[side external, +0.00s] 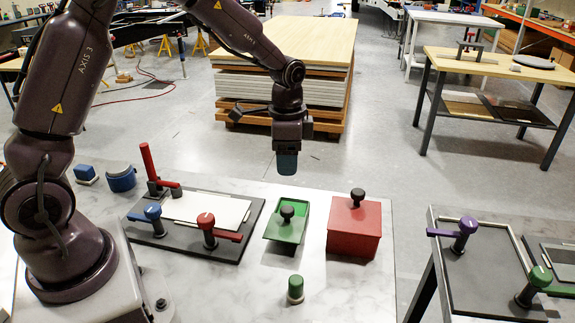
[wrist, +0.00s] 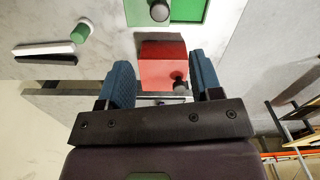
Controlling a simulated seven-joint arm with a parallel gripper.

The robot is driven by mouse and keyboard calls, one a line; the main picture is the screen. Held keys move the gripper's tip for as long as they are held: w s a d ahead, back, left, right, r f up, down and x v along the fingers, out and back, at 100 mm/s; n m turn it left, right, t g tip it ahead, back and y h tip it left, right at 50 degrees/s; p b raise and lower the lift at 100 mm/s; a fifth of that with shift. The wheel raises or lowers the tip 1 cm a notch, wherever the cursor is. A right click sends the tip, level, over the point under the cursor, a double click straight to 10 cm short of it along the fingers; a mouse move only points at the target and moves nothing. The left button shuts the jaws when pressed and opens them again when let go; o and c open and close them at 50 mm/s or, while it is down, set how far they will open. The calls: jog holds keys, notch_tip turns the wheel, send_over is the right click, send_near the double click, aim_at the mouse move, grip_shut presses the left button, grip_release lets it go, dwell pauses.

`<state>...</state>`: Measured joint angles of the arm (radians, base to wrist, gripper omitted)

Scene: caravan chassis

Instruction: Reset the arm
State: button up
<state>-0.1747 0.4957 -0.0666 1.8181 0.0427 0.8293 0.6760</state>
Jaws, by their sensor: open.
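My gripper (side external: 287,168) hangs pointing down above the far edge of the marble-topped table, raised clear of everything on it. In the wrist view my gripper (wrist: 162,78) has its two blue fingers well apart, with nothing held between them. A red box (side external: 354,228) with a black knob stands to the lower right of the gripper in the side view. In the wrist view the red box (wrist: 160,62) shows between and beyond the fingers.
A dark fixture board (side external: 222,254) with red and blue handled clamps lies on the marble table (side external: 340,291). A small green cylinder (side external: 295,289) stands near the front. Blue parts (side external: 121,178) sit at left. A stack of panels (side external: 285,88) stands behind the gripper.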

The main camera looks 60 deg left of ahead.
jog(key=s+d+r+n+t, duration=0.2)
jog(key=s+r+n, duration=0.1)
jog(key=s+r, duration=0.5)
jog(key=s+d+r+n+t, duration=0.3)
jog(key=s+r, duration=0.5)
jog(key=s, duration=0.4)
jog(key=shift+s+r+n+t, duration=0.2)
jog(key=shift+s+n+t, duration=0.1)
jog(key=shift+s+n, duration=0.1)
